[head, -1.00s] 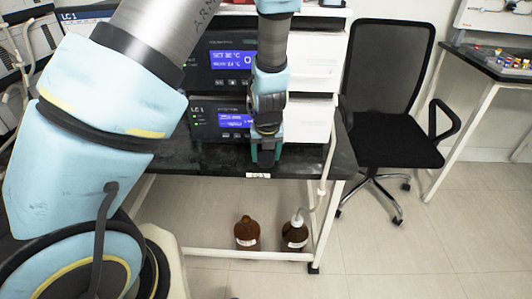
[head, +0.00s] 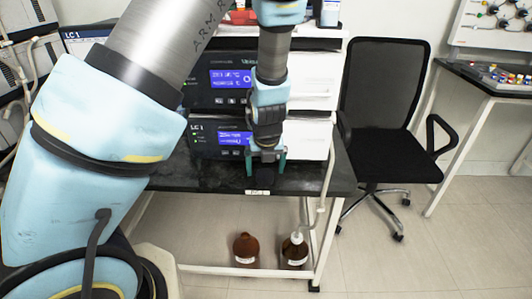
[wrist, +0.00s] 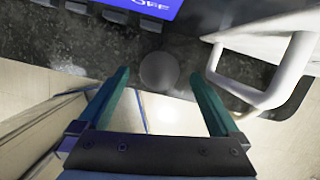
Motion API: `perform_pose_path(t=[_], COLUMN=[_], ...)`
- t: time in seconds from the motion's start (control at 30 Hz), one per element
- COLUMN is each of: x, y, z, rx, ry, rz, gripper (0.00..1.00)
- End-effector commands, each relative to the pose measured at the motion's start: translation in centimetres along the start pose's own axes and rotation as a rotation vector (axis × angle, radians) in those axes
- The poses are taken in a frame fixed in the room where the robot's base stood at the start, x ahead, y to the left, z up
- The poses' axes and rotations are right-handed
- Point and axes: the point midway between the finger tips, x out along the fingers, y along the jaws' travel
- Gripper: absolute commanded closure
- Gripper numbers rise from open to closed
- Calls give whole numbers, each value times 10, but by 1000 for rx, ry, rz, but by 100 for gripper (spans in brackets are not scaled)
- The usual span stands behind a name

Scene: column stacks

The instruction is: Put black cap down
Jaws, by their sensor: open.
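The black cap (wrist: 160,71) shows in the wrist view as a round dark grey disc on the black bench top (wrist: 60,50), close to its front edge. My gripper (wrist: 160,76) is open, with one teal finger on each side of the cap and a visible gap to both. Whether the cap touches the bench all round cannot be told. In the head view my gripper (head: 266,164) points down at the bench's front edge, in front of the lower LC 1 unit; the cap is too small and dark to make out clearly there.
Stacked instrument units with blue screens (head: 235,138) stand right behind my gripper. A white tube (wrist: 285,75) loops down at the right. A black chair (head: 385,110) is to the right.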

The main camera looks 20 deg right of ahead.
Motion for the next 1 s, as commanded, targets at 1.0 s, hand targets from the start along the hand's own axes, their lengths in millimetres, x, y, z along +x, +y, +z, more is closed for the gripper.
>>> perform_pose_path(t=[1.0], x=[-99], y=[0], z=[0], rx=[0], ry=[0], rz=[-1], gripper=[1])
